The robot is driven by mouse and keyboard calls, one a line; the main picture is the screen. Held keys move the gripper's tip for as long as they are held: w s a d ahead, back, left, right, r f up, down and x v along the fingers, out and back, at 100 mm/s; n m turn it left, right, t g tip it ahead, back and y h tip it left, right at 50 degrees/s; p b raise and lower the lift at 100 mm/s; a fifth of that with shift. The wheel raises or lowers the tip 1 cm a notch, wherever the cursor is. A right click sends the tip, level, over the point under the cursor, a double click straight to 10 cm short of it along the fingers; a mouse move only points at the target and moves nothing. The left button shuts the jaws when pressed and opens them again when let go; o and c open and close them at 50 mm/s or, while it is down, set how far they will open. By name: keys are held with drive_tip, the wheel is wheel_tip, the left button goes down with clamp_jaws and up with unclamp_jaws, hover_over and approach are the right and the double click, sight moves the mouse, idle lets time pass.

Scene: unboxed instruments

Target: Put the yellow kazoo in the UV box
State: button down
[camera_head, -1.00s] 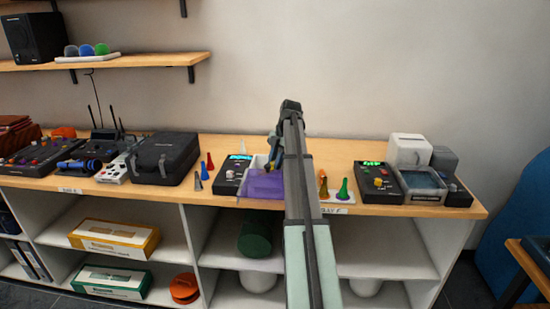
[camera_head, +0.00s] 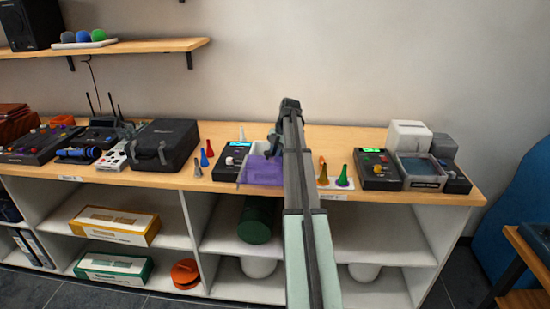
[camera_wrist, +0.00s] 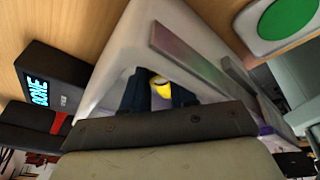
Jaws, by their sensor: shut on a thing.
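The UV box is a pale box with a purple see-through front (camera_head: 262,170), standing on the counter below my gripper. Its pale wall also shows in the camera_wrist view (camera_wrist: 112,65). My gripper (camera_head: 271,150) is at the box in the camera_head view, partly hidden by my arm. In the camera_wrist view my gripper (camera_wrist: 160,92) is shut on the yellow kazoo (camera_wrist: 160,82), and only its rounded yellow end shows between the dark fingers. The fingers appear within the box's outline; whether the kazoo touches the floor cannot be told.
A dark device with a lit display (camera_head: 231,160) stands close on the left of the box. Green and orange cone pieces (camera_head: 343,176) stand on a white tray to the right. A black case (camera_head: 163,146) is further left.

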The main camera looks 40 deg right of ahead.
drive_tip(key=shift+s+a+f, duration=0.1)
drive_tip(key=shift+s+f, duration=0.05)
drive_tip(key=shift+f, duration=0.55)
drive_tip(key=shift+s+a+f, duration=0.15)
drive_tip(key=shift+f, duration=0.1)
drive_tip(key=c, duration=0.8)
unclamp_jaws()
drive_tip(key=shift+s, duration=0.1)
drive_tip(key=w+v, duration=0.1)
drive_tip(key=v, duration=1.4)
drive_tip(key=shift+s+r, duration=0.2)
